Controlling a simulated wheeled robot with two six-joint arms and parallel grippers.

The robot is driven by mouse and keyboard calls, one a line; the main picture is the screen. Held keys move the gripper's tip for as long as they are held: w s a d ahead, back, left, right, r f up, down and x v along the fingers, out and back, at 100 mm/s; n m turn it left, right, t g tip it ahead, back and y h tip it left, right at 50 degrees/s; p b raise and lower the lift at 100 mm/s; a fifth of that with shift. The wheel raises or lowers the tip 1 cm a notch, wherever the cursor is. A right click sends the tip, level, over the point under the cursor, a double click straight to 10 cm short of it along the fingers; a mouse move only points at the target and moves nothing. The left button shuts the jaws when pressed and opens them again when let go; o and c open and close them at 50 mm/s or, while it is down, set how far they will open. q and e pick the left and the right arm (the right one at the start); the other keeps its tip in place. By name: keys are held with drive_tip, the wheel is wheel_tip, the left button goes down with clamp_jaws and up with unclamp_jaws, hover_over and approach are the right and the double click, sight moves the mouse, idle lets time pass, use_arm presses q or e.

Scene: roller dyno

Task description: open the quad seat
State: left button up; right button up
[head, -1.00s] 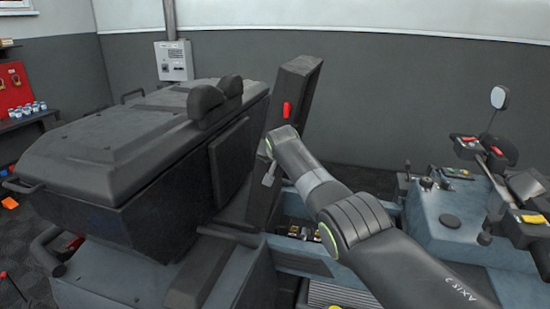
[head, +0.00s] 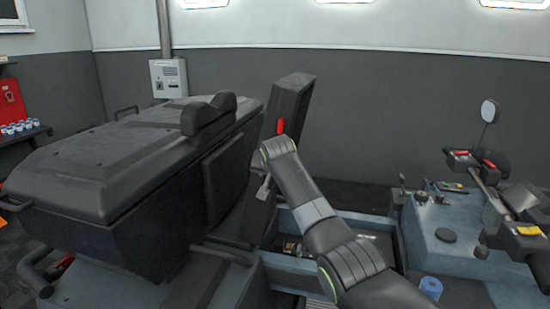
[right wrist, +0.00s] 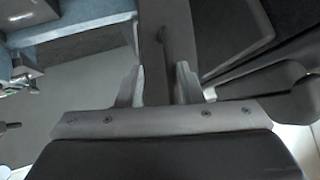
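The quad seat (head: 290,105) is a dark padded panel standing nearly upright, leaning slightly back, in the middle of the head view. A red part (head: 280,126) shows on its face. Below and right of it is an open bay (head: 345,236) in the blue-grey body. My right gripper (head: 264,188) is at the seat's lower side, partly hidden by my own wrist. In the right wrist view its two fingers (right wrist: 158,85) stand apart, with a dark bar-like surface behind them; I see no firm grip. My left gripper is out of view.
A large dark cargo box (head: 110,160) with backrest pads stands left of the seat. Handlebars (head: 490,165) with a mirror (head: 489,110) are at the right. A blue roll-like object (head: 431,288) lies low right. A grey wall box (head: 168,78) hangs behind.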

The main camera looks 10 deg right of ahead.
drive_tip(key=b+v, duration=0.4)
drive_tip(key=v, duration=1)
drive_tip(key=shift+b, duration=0.3)
